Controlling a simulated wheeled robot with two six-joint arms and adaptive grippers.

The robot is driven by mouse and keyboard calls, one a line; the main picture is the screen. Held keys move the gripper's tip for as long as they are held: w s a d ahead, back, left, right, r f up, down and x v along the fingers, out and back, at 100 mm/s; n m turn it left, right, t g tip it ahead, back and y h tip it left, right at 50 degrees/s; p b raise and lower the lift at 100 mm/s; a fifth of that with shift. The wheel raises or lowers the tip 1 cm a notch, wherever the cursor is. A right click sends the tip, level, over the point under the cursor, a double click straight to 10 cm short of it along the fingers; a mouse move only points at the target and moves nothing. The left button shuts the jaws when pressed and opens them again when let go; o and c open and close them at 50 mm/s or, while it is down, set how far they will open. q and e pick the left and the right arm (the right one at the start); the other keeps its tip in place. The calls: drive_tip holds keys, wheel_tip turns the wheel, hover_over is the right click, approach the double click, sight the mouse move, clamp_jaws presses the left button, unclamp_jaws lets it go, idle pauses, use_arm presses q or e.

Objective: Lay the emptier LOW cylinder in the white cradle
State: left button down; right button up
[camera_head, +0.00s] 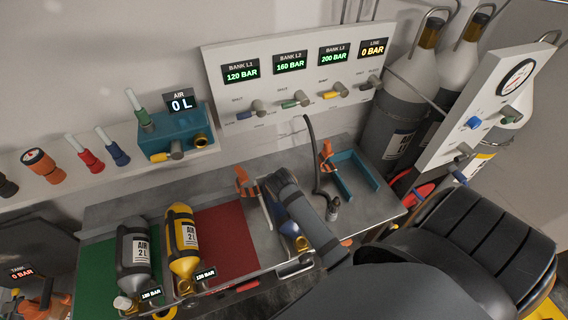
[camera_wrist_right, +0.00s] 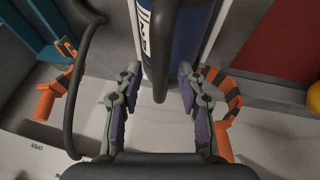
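A grey cylinder (camera_head: 135,250) and a yellow cylinder (camera_head: 183,240), both labelled AIR 2 L, lie side by side at the left of the bench. Small pressure tags sit by their valves; I cannot read them surely. A blue cylinder (camera_head: 287,212) with a brass neck lies partly under my right arm. It also shows in the right wrist view (camera_wrist_right: 185,45). My right gripper (camera_wrist_right: 158,108) is open, its fingers apart, near the end of the blue cylinder; a dark rod-like part shows between them. My left gripper is not in view.
A green mat (camera_head: 97,262) and a red mat (camera_head: 226,240) lie on the bench. Orange clamps (camera_head: 245,183) (camera_head: 326,158) stand at its back, with a teal bracket (camera_head: 362,180) and black hose (camera_head: 313,150) at right. The gauge panel (camera_head: 285,75) rises behind.

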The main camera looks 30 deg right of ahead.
drive_tip(key=shift+s+f, duration=0.15)
drive_tip(key=shift+f, duration=0.15)
drive_tip(key=v, duration=0.7)
drive_tip(key=shift+r, duration=0.45)
drive_tip(key=shift+a, duration=0.1)
